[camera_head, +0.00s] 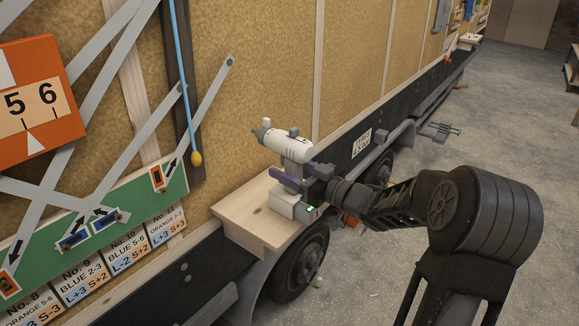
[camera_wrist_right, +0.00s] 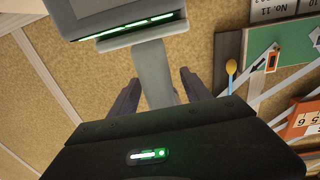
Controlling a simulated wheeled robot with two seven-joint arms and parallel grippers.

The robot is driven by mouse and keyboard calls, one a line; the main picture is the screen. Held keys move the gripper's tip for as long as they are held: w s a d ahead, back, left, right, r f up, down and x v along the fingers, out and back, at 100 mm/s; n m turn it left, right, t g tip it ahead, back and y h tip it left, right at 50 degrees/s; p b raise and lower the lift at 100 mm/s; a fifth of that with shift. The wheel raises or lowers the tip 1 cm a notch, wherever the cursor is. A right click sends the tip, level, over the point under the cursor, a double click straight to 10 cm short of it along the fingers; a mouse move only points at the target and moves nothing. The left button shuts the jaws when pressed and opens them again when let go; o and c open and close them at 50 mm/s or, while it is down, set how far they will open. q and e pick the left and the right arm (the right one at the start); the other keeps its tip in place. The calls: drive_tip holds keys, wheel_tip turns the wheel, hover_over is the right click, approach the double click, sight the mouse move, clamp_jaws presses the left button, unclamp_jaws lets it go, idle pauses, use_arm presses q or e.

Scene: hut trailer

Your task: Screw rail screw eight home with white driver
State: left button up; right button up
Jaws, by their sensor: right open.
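The white driver (camera_head: 291,147) stands upright on a small wooden shelf (camera_head: 243,211), its nose pointing left in the head view. My right gripper (camera_head: 288,178) is at the driver's handle. In the right wrist view my right gripper's (camera_wrist_right: 158,90) two dark fingers are open, one on each side of the grey handle (camera_wrist_right: 152,70), with gaps beside it. A green board (camera_head: 140,205) carries orange and blue pieces, with number cards below it, among them a No. 8 card (camera_head: 32,305). I cannot make out rail screw eight. My left gripper is out of view.
Grey slats cross the tan wall, and a blue cord with a yellow end (camera_head: 196,158) hangs left of the driver. An orange 5-6 sign (camera_head: 38,100) is at the left. A trailer wheel (camera_head: 296,265) is below the shelf. Floor at the right is mostly clear.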

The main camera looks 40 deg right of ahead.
clamp_jaws()
idle(0.7)
idle(0.5)
drive_tip(key=shift+r, duration=0.15)
idle(0.3)
